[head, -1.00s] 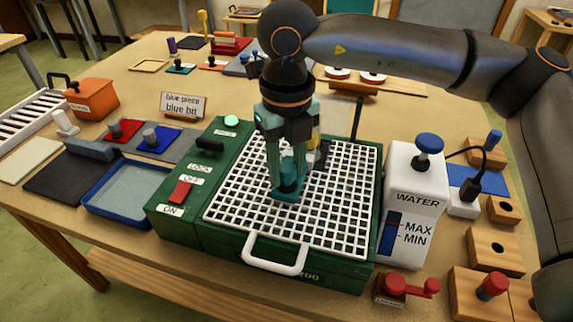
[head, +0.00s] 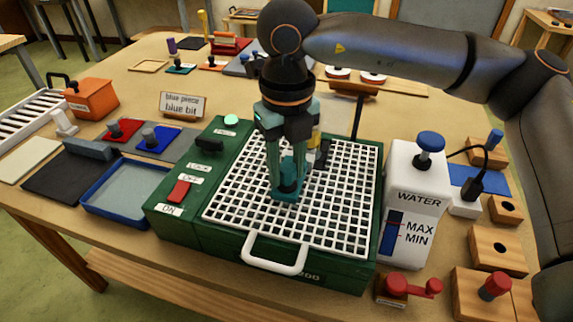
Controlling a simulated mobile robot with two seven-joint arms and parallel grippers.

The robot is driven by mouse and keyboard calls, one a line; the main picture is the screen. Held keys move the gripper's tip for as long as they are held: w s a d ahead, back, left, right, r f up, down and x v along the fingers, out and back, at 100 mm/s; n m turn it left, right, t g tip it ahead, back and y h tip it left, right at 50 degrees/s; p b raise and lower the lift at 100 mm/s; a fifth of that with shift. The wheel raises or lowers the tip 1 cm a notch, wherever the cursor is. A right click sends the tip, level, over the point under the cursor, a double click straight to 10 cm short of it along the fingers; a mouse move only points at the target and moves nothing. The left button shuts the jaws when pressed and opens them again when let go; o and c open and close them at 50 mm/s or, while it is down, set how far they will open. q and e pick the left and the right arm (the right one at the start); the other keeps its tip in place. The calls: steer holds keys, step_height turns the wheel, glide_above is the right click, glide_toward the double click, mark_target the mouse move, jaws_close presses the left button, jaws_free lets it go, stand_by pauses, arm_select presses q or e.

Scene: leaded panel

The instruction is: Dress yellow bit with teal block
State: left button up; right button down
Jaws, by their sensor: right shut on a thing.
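My right gripper (head: 287,190) points down over the white grid of the green machine (head: 222,245). It is shut on a teal block (head: 285,196), low at the grid; whether the block touches the grid is hard to tell. A small yellow part (head: 316,138) with a dark grey body shows just behind and right of the gripper, partly hidden by it. I cannot tell for sure that it is the yellow bit. My left gripper is not in view.
Left of the grid are a red switch (head: 179,191), a black lever (head: 209,145) and a lit green button (head: 231,120). A white water tank (head: 413,205) stands at right. A blue tray (head: 128,190) lies at left. A sign (head: 183,105) reads "blue piece blue bit".

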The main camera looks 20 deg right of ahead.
steer(key=shift+w+d, duration=0.4)
steer(key=shift+w, duration=0.2)
stand_by(0.4)
steer(key=shift+s+d, duration=0.2)
steer(key=shift+d, duration=0.05)
steer(key=shift+s+d+b, duration=0.2)
steer(key=shift+d+b, duration=0.1)
steer(key=shift+s+d, duration=0.1)
steer(key=shift+d, duration=0.1)
stand_by(0.5)
steer(key=shift+s+d+b, duration=0.3)
steer(key=shift+d+b, duration=0.05)
steer(key=shift+d, duration=0.1)
steer(key=shift+w+a, duration=0.15)
steer(key=shift+a, duration=0.05)
steer(key=shift+w+a, duration=0.25)
steer(key=shift+a, duration=0.15)
steer(key=shift+w+a, duration=0.2)
steer(key=shift+a, duration=0.15)
stand_by(0.5)
steer(key=shift+w+a, duration=0.2)
steer(key=shift+a, duration=0.05)
